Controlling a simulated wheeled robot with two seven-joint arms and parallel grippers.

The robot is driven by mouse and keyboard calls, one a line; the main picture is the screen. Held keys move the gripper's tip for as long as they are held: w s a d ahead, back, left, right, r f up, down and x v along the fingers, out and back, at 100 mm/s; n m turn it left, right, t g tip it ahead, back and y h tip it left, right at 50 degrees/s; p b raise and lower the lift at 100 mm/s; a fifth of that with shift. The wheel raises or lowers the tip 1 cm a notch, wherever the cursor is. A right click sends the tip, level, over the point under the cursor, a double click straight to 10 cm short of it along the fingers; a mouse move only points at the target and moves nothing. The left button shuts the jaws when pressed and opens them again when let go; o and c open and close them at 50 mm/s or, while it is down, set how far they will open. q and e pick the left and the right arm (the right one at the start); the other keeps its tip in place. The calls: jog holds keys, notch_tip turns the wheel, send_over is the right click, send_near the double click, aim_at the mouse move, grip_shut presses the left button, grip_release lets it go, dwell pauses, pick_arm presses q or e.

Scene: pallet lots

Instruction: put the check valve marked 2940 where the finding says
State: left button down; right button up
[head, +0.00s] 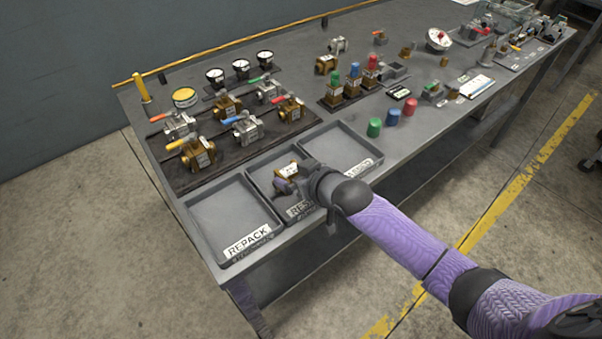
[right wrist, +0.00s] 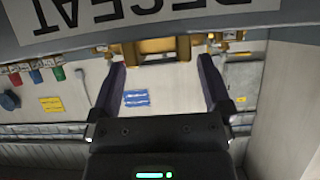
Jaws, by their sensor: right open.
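A brass valve (head: 287,170) with a pale tag lies in the middle tray (head: 262,186), whose front label reads RESEAT. My right gripper (head: 290,184) is over that tray, right at the valve. In the right wrist view the gripper (right wrist: 161,64) is open, with a brass body (right wrist: 158,48) at its fingertips; I cannot tell whether they touch. The RESEAT label (right wrist: 100,12) shows upside down above it. The number 2940 cannot be read on any valve, and no finding text is legible. My left gripper is not in view.
The REPACK tray (head: 190,208) at left is empty. The right tray (head: 345,128) is also empty, its label partly hidden by my arm. Several valves with coloured levers stand on a dark mat (head: 222,157) behind. Green, blue and red caps (head: 392,117) stand to the right.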

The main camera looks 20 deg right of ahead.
jog(key=p+v, duration=0.5)
jog(key=v, duration=0.6)
jog(key=s+d+f+m+g+h, duration=0.1)
jog(key=s+d+f+g+h, duration=0.3)
jog(key=f, duration=0.6)
jog(key=s+d+f+m, duration=0.1)
jog(key=s+d+f, duration=0.1)
jog(key=s+f, duration=0.55)
jog(key=s+a+f+g+b, duration=0.1)
jog(key=s+a+f+g, duration=0.1)
jog(key=s+f, duration=0.6)
jog(key=s+a+f+g+b, duration=0.1)
jog(key=s+f+g, duration=0.3)
jog(key=s, duration=1.1)
jog(key=shift+a+f+n+g+b, duration=0.35)
jog(key=shift+a+f, duration=0.25)
jog(key=shift+f, duration=1.3)
jog(key=shift+s, duration=0.15)
